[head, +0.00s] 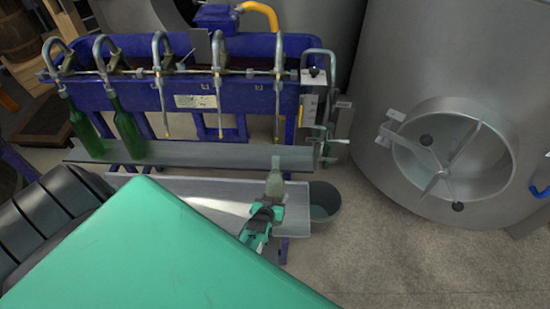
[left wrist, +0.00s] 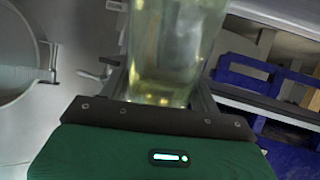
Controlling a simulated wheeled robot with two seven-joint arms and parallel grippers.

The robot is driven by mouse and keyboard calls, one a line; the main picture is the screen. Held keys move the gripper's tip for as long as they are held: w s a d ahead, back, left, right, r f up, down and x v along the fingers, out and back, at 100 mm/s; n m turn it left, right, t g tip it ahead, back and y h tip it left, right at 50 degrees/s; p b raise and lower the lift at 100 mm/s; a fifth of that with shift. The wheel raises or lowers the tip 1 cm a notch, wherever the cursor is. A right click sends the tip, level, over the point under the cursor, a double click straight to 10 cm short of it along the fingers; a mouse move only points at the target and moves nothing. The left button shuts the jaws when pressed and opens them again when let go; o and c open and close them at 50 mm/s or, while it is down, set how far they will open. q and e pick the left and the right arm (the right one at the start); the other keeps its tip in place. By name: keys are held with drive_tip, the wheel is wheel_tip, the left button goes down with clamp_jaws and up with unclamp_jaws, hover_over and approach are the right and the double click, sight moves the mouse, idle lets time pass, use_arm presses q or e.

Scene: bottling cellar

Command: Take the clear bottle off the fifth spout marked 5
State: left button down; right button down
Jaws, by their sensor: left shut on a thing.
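The clear bottle (head: 275,183) is held by my left gripper (head: 266,210), in front of the right end of the filling machine, with its neck pointing up and away. In the left wrist view, the bottle (left wrist: 168,45) fills the space between the two dark fingers (left wrist: 165,92), with pale yellowish liquid or tint visible in it. The fifth spout (head: 280,75), at the right end of the row, has no bottle on it, and the bottle is clear of it. The number mark cannot be read. My right gripper is not in view.
Two green bottles (head: 82,130) (head: 127,133) hang on the two leftmost spouts. The grey upper shelf (head: 200,155) and lower tray (head: 205,190) run below the spouts. A grey bucket (head: 325,203) stands right of the bottle. A large steel tank (head: 450,60) is at the right.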

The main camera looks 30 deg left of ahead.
use_arm(q)
drive_tip(key=shift+s+d+r+p, duration=0.25)
drive_tip(key=shift+s+d+p, duration=0.05)
drive_tip(key=shift+s, duration=0.15)
drive_tip(key=shift+s+d+r+p, duration=0.25)
drive_tip(key=shift+s+d+p, duration=0.05)
drive_tip(key=shift+s, duration=0.15)
